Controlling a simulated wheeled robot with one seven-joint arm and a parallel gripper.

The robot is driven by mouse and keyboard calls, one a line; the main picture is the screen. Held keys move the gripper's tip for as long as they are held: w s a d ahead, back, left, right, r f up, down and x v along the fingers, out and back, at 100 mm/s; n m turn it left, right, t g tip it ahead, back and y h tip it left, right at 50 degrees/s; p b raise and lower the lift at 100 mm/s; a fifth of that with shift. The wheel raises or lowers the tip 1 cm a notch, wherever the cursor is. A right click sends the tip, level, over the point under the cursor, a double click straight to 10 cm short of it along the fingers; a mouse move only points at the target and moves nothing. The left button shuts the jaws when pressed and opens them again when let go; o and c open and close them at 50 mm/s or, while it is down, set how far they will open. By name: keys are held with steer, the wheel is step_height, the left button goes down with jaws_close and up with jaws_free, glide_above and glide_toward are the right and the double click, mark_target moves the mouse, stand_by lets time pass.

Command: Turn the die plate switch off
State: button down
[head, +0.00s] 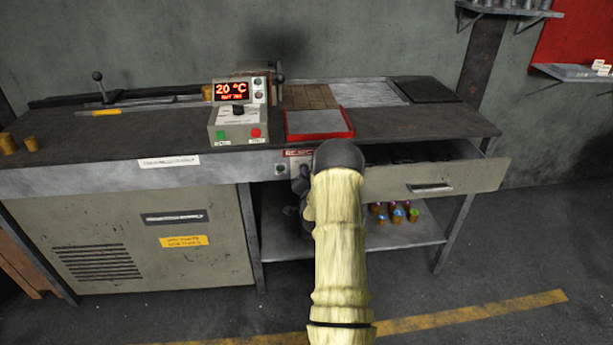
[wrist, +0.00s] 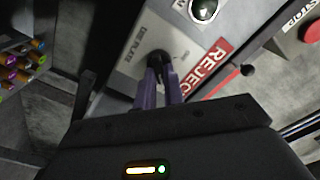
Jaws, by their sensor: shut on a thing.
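The die plate switch (wrist: 158,58) is a small black knob on a grey panel, with "DIE PLATE" lettering beside it in the wrist view. My gripper (wrist: 161,74) has its two purple fingers closed on the knob from both sides. The fingers cover part of the knob, and I cannot read clearly which mark it points to. In the head view my gripper (head: 302,187) is a dark shape at the bench's front panel, largely hidden by my pale forearm. The switch is hidden there.
A red REJECT label (wrist: 215,65) and a round button (wrist: 204,9) are close to the switch. A control box (head: 238,115) reading 20 °C stands on the bench. An open drawer (head: 436,181) juts out at right. Small coloured-top pieces (head: 397,214) sit on the lower shelf.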

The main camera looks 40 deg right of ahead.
steer(key=shift+f+n, duration=0.1)
steer(key=shift+n, duration=0.2)
steer(key=n+b, duration=0.3)
steer(key=n, duration=0.2)
steer(key=n+b, duration=0.4)
steer(key=n, duration=0.2)
steer(key=n+b, duration=0.3)
steer(key=n, duration=0.3)
steer(key=shift+w+a+b, duration=0.2)
steer(key=shift+a+b, duration=0.1)
steer(key=c, duration=1.5)
jaws_free()
steer(key=shift+s, duration=0.1)
steer(key=v, duration=1.7)
steer(key=shift+s+p, duration=0.15)
steer(key=shift+p, duration=0.3)
